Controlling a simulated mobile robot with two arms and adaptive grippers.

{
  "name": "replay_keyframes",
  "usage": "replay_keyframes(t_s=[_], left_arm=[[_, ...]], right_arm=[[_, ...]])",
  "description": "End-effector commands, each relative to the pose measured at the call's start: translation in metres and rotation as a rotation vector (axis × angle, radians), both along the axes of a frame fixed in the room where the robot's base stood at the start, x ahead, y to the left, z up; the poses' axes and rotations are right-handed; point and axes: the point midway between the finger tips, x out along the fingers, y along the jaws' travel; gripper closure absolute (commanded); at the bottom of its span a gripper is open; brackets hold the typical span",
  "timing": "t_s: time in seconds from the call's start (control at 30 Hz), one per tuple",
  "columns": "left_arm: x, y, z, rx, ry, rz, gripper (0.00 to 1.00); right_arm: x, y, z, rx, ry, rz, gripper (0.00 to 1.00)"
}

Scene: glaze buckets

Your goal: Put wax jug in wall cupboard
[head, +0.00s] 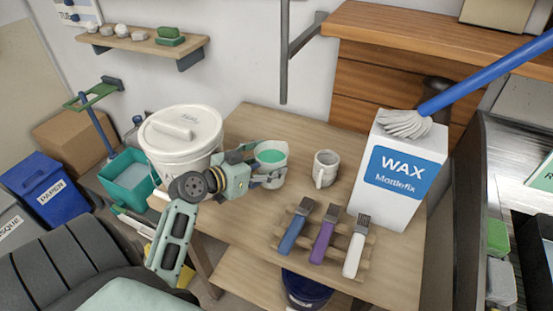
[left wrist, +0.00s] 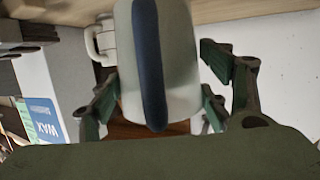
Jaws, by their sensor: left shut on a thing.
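My left gripper (head: 265,176) is shut on a small pale jug (head: 270,178) with green contents, over the back part of the wooden table. In the left wrist view the jug (left wrist: 180,70) is between my fingers (left wrist: 160,105), with a dark blue upright strip on its near side. Whether its base touches the table is hidden. A white carton (head: 400,175) marked WAX stands apart on the right. A wooden cabinet (head: 400,55) with horizontal boards is at the back right; I cannot tell whether it is the wall cupboard. My right gripper is not in view.
A grey mug (head: 325,168) stands close right of the jug, a white lidded bucket (head: 180,140) close left. Several brushes (head: 324,240) lie on a rack in front. A blue-handled mop (head: 480,80) crosses above the carton. A shelf (head: 143,40) is on the wall.

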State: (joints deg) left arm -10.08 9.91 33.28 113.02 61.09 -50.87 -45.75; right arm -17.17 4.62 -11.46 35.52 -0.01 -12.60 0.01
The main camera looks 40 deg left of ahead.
Motion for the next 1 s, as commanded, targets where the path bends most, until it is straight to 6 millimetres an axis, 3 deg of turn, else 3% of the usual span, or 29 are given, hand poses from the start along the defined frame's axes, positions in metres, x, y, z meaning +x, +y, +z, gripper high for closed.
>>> replay_keyframes(t_s=[0.5,1.0], left_arm=[[-0.057,0.009,0.0,0.003,-0.002,0.0,0.8],[-0.083,0.014,0.001,0.002,-0.003,0.0,0.8]], right_arm=[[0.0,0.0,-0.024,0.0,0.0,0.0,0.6],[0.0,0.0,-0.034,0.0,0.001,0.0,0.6]])
